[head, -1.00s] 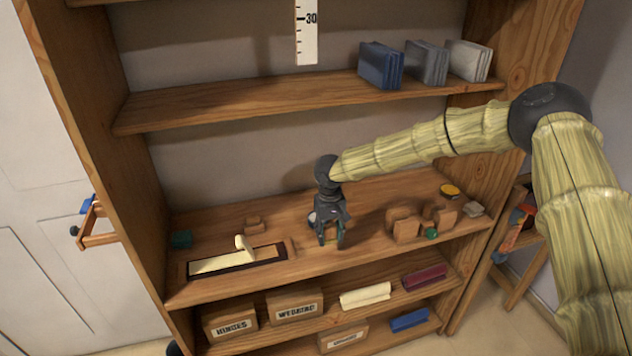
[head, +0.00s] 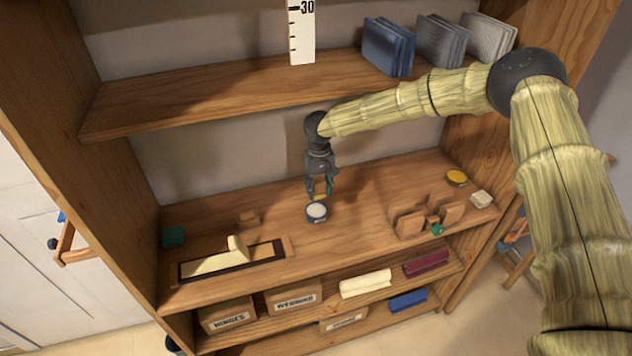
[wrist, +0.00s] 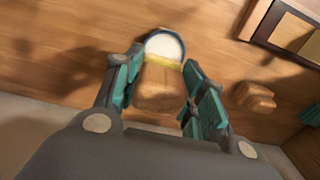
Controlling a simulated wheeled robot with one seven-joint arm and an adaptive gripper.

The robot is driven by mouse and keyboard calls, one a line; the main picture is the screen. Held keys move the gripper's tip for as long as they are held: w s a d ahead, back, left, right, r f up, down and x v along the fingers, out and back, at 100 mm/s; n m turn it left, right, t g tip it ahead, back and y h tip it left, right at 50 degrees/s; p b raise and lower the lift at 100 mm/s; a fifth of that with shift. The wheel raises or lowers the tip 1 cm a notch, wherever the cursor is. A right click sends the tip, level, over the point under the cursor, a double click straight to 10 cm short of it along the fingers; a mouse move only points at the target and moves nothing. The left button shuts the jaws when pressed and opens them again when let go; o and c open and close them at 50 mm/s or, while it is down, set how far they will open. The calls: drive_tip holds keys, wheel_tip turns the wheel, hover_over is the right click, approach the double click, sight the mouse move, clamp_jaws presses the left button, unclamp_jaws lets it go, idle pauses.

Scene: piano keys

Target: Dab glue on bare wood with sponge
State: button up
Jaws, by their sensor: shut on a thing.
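My gripper (head: 321,190) points down over the middle shelf and is shut on a small sponge (wrist: 160,88), a tan block with a yellow end between the teal fingers. The sponge's yellow end also shows in the head view (head: 320,198). A round dish of white glue (head: 317,212) stands on the shelf just in front of the sponge's tip; it also shows in the wrist view (wrist: 165,46). I cannot tell whether the sponge touches the glue. A dark-edged frame (head: 282,249) at left holds a cream key piece (head: 210,265) with a pale block upright on it.
A small wooden block (head: 248,219) and a green block (head: 173,237) lie at left. Wooden holders (head: 408,222), a yellow round tin (head: 456,177) and a pale block (head: 481,198) stand at right. An upper shelf (head: 200,97) overhangs behind the gripper.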

sight(316, 210)
drive_tip(key=shift+a+f+b, duration=0.25)
drive_tip(key=shift+f+b, duration=0.15)
drive_tip(key=shift+f, duration=0.25)
drive_tip(key=shift+a+f+b, duration=0.25)
drive_tip(key=shift+f+b, duration=0.1)
drive_tip(key=shift+f, duration=0.3)
drive_tip(key=shift+d+f+b, duration=0.1)
drive_tip(key=shift+f+b, duration=0.85)
drive_tip(key=shift+f, duration=0.75)
drive_tip(key=shift+f, duration=0.6)
drive_tip(key=shift+r, duration=0.15)
drive_tip(key=shift+r+p, duration=1.95)
drive_tip(key=shift+r, duration=1.45)
drive_tip(key=shift+f, duration=0.1)
